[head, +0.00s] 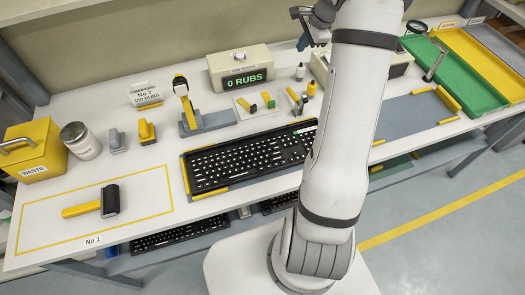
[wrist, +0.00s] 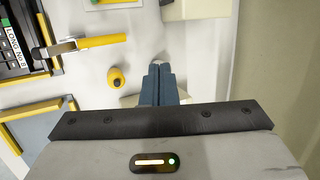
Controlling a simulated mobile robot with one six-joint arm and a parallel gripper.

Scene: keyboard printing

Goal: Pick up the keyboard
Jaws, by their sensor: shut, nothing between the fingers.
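A black keyboard (head: 245,160) with white-marked keys lies on the bench in a grey holder with yellow corner guides. My arm hides its right end in the head view. Part of it, with a green and white label, also shows at the left edge of the wrist view (wrist: 14,50). My gripper (head: 303,30) is raised at the back of the bench, well away from the keyboard. In the wrist view its blue-grey fingers (wrist: 160,72) are together with nothing between them.
A roller (head: 108,203) lies front left. A waste box (head: 35,150), a jar (head: 80,140) and a yellow-handled tool (head: 186,100) stand behind. A counter box (head: 240,70) stands at the back. Green (head: 455,85) and yellow trays are at right. More keyboards (head: 175,237) sit below the bench.

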